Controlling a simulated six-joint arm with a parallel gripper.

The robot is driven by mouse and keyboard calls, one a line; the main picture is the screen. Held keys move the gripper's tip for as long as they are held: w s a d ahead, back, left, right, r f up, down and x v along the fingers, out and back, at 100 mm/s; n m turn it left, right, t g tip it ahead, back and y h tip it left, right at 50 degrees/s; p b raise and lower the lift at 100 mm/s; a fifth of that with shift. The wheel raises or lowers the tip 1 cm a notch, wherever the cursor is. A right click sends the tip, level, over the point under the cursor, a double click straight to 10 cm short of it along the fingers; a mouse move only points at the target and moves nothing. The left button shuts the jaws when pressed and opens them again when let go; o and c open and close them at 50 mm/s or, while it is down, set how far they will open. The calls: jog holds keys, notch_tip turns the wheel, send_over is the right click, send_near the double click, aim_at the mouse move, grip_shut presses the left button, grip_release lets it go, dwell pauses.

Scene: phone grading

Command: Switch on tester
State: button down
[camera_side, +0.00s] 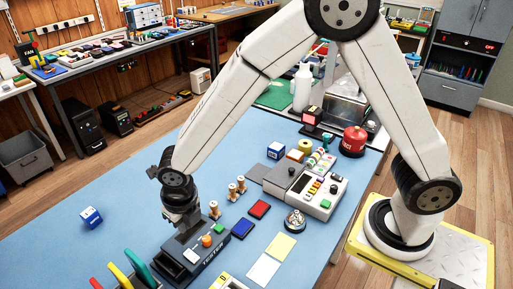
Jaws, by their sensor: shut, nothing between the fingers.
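The tester (212,262) is a dark grey box on the blue table, with "TESTER" lettered on its front edge. On its top are an orange knob (206,241), a green part (219,228) and a light slot-like part at the left. My gripper (184,226) points down at the tester's back left part, left of the orange knob. It is shut and holds nothing. The fingertips are small and dark here, so I cannot tell whether they touch the tester. My gripper hides part of the tester's back.
Coloured handles (137,268) stand left of the tester. A grey device (318,201) stands farther right. The table's left middle is clear.

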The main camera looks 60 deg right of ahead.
aim_at(187, 252)
jog(key=shift+w+f, duration=0.25)
jog(key=shift+f, duration=1.55)
jog(key=shift+w+f, duration=0.3)
jog(key=shift+f, duration=1.55)
jog(key=shift+w+f, duration=0.25)
jog(key=shift+f, duration=1.55)
